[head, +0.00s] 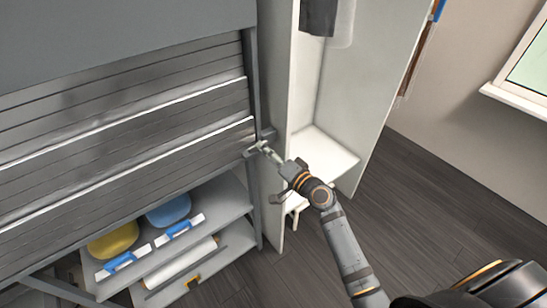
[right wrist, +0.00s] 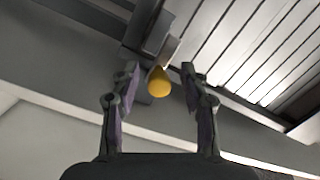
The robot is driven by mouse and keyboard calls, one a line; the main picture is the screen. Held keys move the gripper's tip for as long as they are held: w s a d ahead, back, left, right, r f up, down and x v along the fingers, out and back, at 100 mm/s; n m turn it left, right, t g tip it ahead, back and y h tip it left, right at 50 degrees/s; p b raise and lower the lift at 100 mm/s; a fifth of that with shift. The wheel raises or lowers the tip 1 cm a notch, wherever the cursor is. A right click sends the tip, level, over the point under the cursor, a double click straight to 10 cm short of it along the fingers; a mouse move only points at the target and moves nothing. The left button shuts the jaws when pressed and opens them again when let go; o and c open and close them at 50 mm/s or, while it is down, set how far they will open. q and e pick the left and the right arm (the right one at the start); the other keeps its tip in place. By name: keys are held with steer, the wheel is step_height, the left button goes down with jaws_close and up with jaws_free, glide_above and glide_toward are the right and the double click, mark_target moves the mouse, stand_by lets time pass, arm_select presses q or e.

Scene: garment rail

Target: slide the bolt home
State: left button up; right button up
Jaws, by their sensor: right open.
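The bolt's yellow knob (right wrist: 159,82) shows in the right wrist view, below a metal bracket (right wrist: 146,30) at the edge of the slatted roller shutter (right wrist: 262,45). My right gripper (right wrist: 160,72) is open, one finger on each side of the knob, with visible gaps to both. In the head view my right gripper (head: 272,154) is at the shutter's lower right corner, at the grey side post (head: 253,85). The knob is too small or hidden to make out there. The shutter (head: 120,130) is down over the upper part of the opening. My left gripper is out of view.
Below the shutter, shelves (head: 232,195) hold a yellow item (head: 113,240), a blue item (head: 169,210) and a white roll (head: 180,263). A white open cabinet (head: 335,160) stands just right of the post. The dark floor (head: 440,200) at right is clear.

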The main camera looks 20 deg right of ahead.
steer(key=v, duration=1.1)
steer(key=shift+s, duration=0.3)
steer(key=s+d+f+n+g+h, duration=0.1)
steer(key=s+d+f+g+h, duration=0.2)
steer(key=f, duration=0.9)
steer(key=s+d+f+n+g+h, duration=0.15)
steer(key=d+f, duration=0.25)
steer(key=f, duration=0.8)
steer(key=s+d+f+g+h, duration=0.2)
steer(key=s+d+f, duration=0.2)
steer(key=f, duration=0.7)
steer(key=s+a+f+n+g+h, duration=0.1)
steer(key=s+f+g, duration=0.3)
steer(key=s+f, duration=0.6)
steer(key=s+a+f+n+g, duration=0.1)
steer(key=s+f+n+g, duration=0.3)
steer(key=s+f, duration=0.6)
steer(key=s, duration=0.9)
steer(key=shift+a+f+n+g+h, duration=0.15)
steer(key=shift+f+n+g+h, duration=0.1)
steer(key=shift+n+g+h, duration=0.1)
